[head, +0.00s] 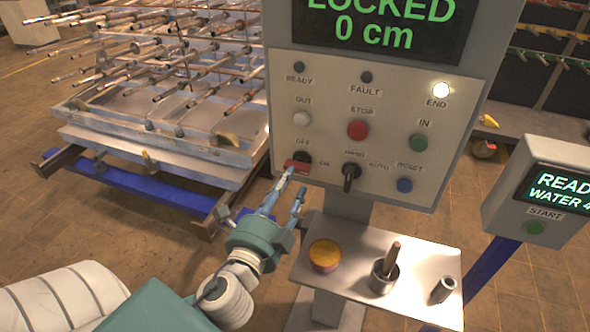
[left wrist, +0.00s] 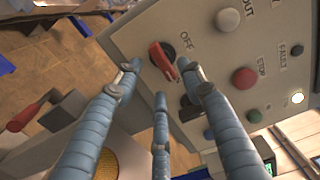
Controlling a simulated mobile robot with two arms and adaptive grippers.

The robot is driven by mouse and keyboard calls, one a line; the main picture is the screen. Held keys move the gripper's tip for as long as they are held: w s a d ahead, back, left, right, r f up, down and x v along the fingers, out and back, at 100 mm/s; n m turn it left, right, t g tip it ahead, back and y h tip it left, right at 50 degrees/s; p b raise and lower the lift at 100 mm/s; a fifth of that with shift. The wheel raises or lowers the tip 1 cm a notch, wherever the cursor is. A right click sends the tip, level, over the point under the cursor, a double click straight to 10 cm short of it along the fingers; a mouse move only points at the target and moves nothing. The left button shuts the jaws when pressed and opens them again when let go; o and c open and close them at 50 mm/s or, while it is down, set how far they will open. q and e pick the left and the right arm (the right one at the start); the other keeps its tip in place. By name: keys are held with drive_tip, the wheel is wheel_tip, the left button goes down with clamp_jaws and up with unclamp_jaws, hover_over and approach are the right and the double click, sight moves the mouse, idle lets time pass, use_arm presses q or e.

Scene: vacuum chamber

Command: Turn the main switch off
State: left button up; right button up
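The main switch (head: 302,158) is a black rotary knob with a red handle, low on the left of the grey control panel, with OFF above it and ON to its right. In the left wrist view the red handle (left wrist: 164,62) lies just ahead of and between my fingertips. My left gripper (head: 288,183) has its blue-grey fingers spread at the switch. The fingers are apart in the left wrist view (left wrist: 160,80), and I cannot tell whether any touches the handle. My right gripper is not in view.
The panel's HAND/AUTO selector (head: 351,175), red STOP button (head: 357,129) and blue button (head: 404,185) are near the switch. A shelf (head: 420,262) below holds a yellow-topped round item (head: 324,255) and a cup with a rod. A rack of rods (head: 160,75) stands left.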

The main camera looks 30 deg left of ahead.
sight(299, 165)
use_arm(q)
drive_tip(key=p+x, duration=0.1)
drive_tip(key=x, duration=0.4)
drive_tip(key=shift+s, duration=0.1)
clamp_jaws()
